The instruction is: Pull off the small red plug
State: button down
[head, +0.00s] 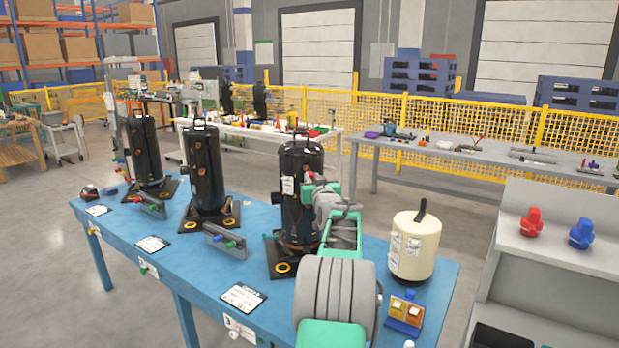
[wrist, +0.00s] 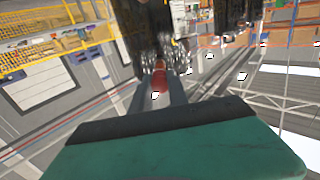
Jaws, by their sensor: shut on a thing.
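The small red plug (wrist: 159,80) shows between the two fingers of my gripper (wrist: 159,90) in the wrist view. The fingers are shut on it, one along each side. Just beyond it is the dark body of a black compressor (wrist: 130,25). In the head view this is the right-hand black compressor (head: 301,158) on the blue table, and my gripper (head: 318,186) reaches its upper front side. A bit of red shows there at the fingertips. I cannot tell whether the plug is still seated in the compressor or just clear of it.
The blue table (head: 190,262) also bears two more black compressors (head: 205,170) (head: 146,150), a cream tank (head: 415,245) right of my arm, small grey fixtures and paper labels. A grey shelf (head: 560,245) with red and blue items stands at the right.

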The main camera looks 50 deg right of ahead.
jog(key=shift+b+v, duration=0.9)
jog(key=shift+v, duration=0.35)
